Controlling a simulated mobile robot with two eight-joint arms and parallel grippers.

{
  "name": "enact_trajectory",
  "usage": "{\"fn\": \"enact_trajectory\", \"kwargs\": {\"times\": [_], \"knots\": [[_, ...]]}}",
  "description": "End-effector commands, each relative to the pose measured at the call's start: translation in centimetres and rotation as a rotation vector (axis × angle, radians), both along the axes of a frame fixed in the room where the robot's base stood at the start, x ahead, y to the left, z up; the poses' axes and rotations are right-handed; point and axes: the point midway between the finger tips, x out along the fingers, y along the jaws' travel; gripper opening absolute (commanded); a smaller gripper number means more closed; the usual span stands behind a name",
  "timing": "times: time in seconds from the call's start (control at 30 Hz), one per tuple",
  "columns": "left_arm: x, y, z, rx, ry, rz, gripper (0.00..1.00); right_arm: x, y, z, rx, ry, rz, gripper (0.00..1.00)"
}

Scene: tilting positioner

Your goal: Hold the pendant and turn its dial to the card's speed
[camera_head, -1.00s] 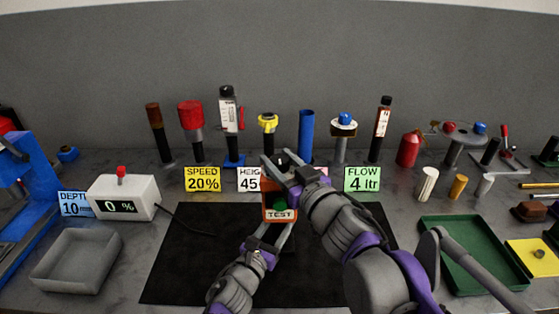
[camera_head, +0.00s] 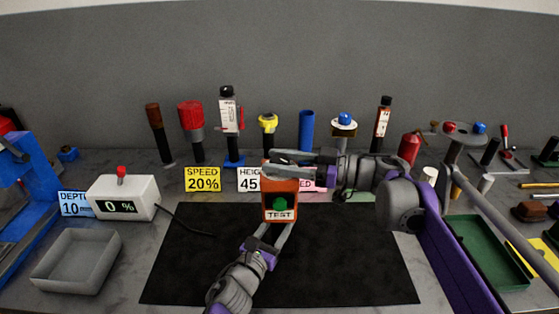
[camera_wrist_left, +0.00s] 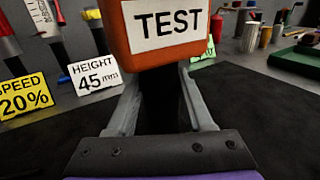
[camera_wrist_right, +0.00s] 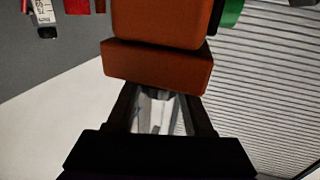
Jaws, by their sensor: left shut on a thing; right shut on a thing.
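The orange pendant (camera_head: 284,199), with a green button and a TEST label, stands upright above the black mat (camera_head: 190,270). My left gripper (camera_head: 277,230) is shut on its lower end; the left wrist view shows the TEST label just beyond the fingers. My right gripper (camera_head: 268,170) reaches in from the right across the pendant's upper part and is shut there. The dial is hidden by its fingers. The right wrist view shows the orange body (camera_wrist_right: 157,65) right at the fingertips. The yellow card (camera_head: 202,179) reads SPEED 20%. The white display box (camera_head: 143,188) reads 0 %.
Other cards stand behind the mat, including HEIGHT 45 (camera_head: 248,179). A grey tray (camera_head: 60,282) lies left, a green tray (camera_head: 512,278) right. A row of upright tools stands at the back. A black cable runs from the display box.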

Motion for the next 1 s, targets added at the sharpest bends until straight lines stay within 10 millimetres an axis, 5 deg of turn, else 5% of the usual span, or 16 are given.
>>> {"fn": "enact_trajectory", "kwargs": {"times": [0.4,0.93,0.97,1.0], "knots": [[0.04,0.04,-0.08,0.004,0.001,0.002,0.0,-0.04,0.06,0.21,0.006,-0.001,0.185,0.0],[0.07,0.03,-0.07,0.003,0.002,0.002,0.0,-0.16,0.08,0.21,0.006,0.0,0.21,0.0],[0.07,0.03,-0.07,0.003,0.001,0.002,0.0,-0.16,0.08,0.21,0.006,0.0,0.21,0.53],[0.08,0.03,-0.06,0.003,0.001,0.002,0.0,-0.16,0.08,0.21,0.006,0.0,0.209,0.61]]}}
